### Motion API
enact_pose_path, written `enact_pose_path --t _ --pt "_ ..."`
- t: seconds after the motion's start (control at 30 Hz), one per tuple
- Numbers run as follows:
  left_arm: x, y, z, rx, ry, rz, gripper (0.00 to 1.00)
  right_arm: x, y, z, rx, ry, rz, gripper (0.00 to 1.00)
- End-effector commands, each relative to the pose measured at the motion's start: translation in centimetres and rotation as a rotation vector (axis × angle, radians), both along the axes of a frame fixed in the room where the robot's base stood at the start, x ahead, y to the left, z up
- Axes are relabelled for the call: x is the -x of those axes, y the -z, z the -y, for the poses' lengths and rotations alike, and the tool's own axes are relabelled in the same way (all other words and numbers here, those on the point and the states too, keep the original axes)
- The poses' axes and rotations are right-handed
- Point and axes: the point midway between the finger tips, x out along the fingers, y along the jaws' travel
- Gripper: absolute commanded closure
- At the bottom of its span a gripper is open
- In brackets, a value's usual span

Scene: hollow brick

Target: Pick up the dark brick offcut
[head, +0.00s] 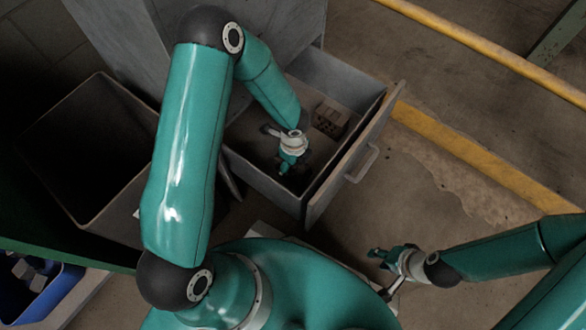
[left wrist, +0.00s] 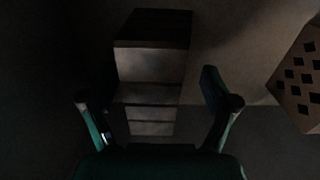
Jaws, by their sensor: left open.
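In the left wrist view a blocky, dark-topped piece (left wrist: 150,65), likely the dark brick offcut, lies ahead of and partly between my fingers. Its lower part shows lighter bands; shadow makes its outline hard to read. My left gripper (left wrist: 160,105) is open, a finger to each side, with no clear contact visible. In the head view my left gripper (head: 287,168) reaches down into the open drawer (head: 262,185); I cannot make out the offcut there. My right gripper (head: 378,256) is outside the drawer, above the floor, too small to read its jaws.
A hollow brick (head: 330,116) with holes sits in the drawer; it also shows at the right of the left wrist view (left wrist: 300,80). The drawer front (head: 350,160) has a handle. A large open bin (head: 75,115) stands left, and a blue crate (head: 45,300) lower left.

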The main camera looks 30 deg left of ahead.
Motion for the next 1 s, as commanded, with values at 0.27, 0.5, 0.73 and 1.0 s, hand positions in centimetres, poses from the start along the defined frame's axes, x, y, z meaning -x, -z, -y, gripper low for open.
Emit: enact_pose_path --t 0.27,0.5,0.73,1.0 --pt "-0.03 1.7 -0.02 0.0 -0.001 0.001 0.13 0.0 0.99 0.0 0.0 0.0 0.0 0.61" --pt "-0.03 1.67 -0.03 0.0 -0.001 0.001 0.36 0.0 0.97 0.0 0.0 0.0 0.0 0.61" --pt "-0.03 1.67 -0.03 0.0 -0.001 0.001 0.74 0.0 0.97 0.0 0.0 0.0 0.0 0.61" --pt "-0.07 1.63 -0.02 -0.001 0.0 0.001 0.97 0.0 0.97 0.0 0.0 0.0 0.0 0.61"
